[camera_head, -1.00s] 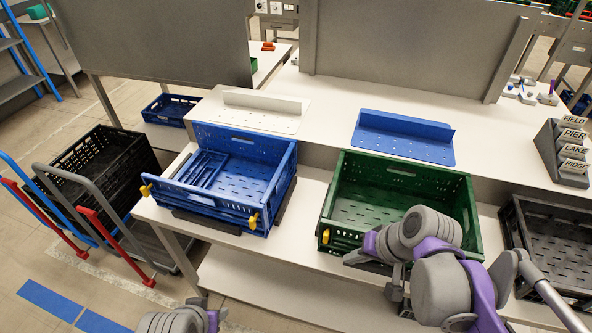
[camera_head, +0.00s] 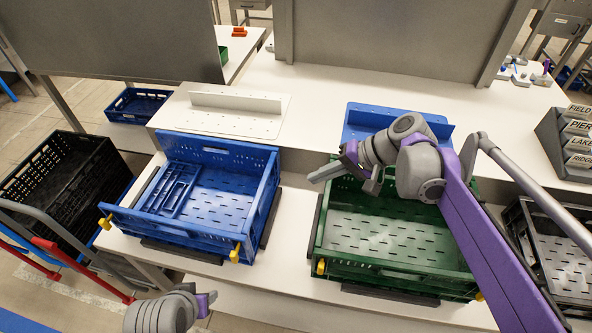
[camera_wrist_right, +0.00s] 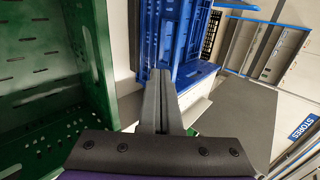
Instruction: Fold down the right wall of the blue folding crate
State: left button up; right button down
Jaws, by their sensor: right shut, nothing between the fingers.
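The blue folding crate (camera_head: 200,238) stands on the left part of the front table. Its right wall (camera_head: 264,195) is upright. Its left wall panel (camera_head: 172,188) lies folded down inside on the floor. My right gripper (camera_head: 318,176) is shut and empty, above the green crate's left end and to the right of the blue crate, apart from it. In the right wrist view, the shut fingers (camera_wrist_right: 160,98) point toward the blue crate's right wall (camera_wrist_right: 149,45). Of my left arm only a grey and purple part shows at the bottom; its gripper is out of view.
A green crate (camera_head: 395,272) stands to the right, with a narrow gap of white table between it and the blue crate. Black crates stand at far left (camera_head: 108,172) and far right (camera_head: 508,212). A white perforated plate (camera_head: 240,125) lies behind the blue crate.

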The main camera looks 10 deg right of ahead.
aim_at(264, 190)
pick_arm(q)
jog(key=shift+s+r, duration=0.1)
jog(key=shift+s, duration=0.15)
pick_arm(e)
jog(key=a+r+x, duration=0.2)
jog(key=x, duration=1)
pick_arm(q)
jog(key=shift+r, duration=0.1)
pick_arm(e)
jog(key=shift+r, duration=0.1)
